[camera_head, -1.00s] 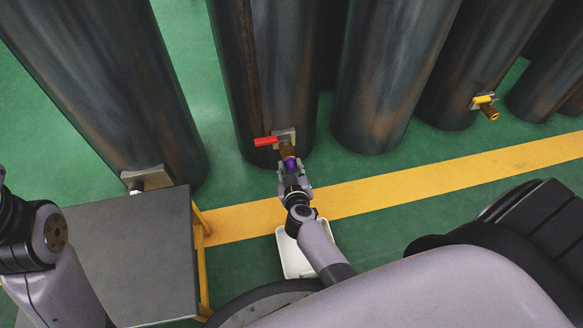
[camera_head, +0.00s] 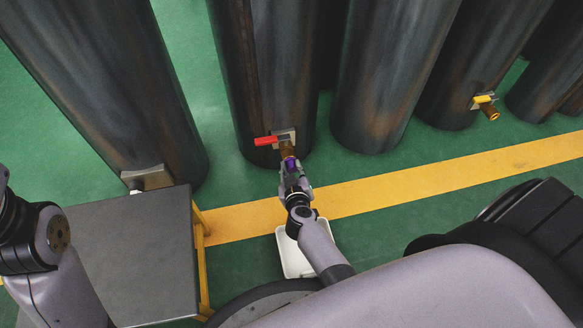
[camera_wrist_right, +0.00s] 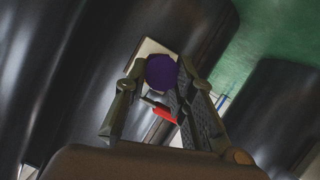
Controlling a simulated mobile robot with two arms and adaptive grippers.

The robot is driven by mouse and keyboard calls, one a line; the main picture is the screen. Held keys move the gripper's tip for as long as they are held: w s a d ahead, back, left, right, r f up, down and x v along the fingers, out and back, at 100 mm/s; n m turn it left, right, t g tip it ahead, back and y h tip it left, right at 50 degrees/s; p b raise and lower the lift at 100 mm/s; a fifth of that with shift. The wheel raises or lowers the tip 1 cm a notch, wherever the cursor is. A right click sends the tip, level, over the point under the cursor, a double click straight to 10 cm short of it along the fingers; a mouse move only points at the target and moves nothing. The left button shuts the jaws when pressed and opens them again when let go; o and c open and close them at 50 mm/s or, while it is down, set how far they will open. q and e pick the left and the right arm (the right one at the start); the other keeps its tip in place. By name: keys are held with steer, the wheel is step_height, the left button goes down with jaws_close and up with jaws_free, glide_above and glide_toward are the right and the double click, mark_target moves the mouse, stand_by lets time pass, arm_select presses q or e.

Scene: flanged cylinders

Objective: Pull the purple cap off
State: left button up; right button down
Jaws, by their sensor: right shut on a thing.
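The purple cap (camera_head: 290,161) is at the end of the brass outlet (camera_head: 287,148) of a valve with a red handle (camera_head: 265,141), low on a dark cylinder. In the head view I see no clear gap between cap and outlet. My right gripper (camera_head: 291,166) is shut on the cap. In the right wrist view the round cap (camera_wrist_right: 161,72) sits between the two fingers (camera_wrist_right: 162,78) and hides the outlet. The red handle (camera_wrist_right: 164,113) shows below it. My left arm is at the left edge; its gripper is out of view.
A white tray (camera_head: 293,262) lies on the green floor below my right forearm. A grey table (camera_head: 130,255) with yellow legs stands at the left. Other cylinders stand around, one with a yellow-handled valve (camera_head: 484,99). A yellow line (camera_head: 420,187) crosses the floor.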

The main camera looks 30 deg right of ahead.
steer(key=s, duration=0.2)
steer(key=s+a+p, duration=0.1)
steer(key=s, duration=0.2)
steer(key=shift+a, duration=0.15)
steer(key=shift+f, duration=0.1)
stand_by(0.4)
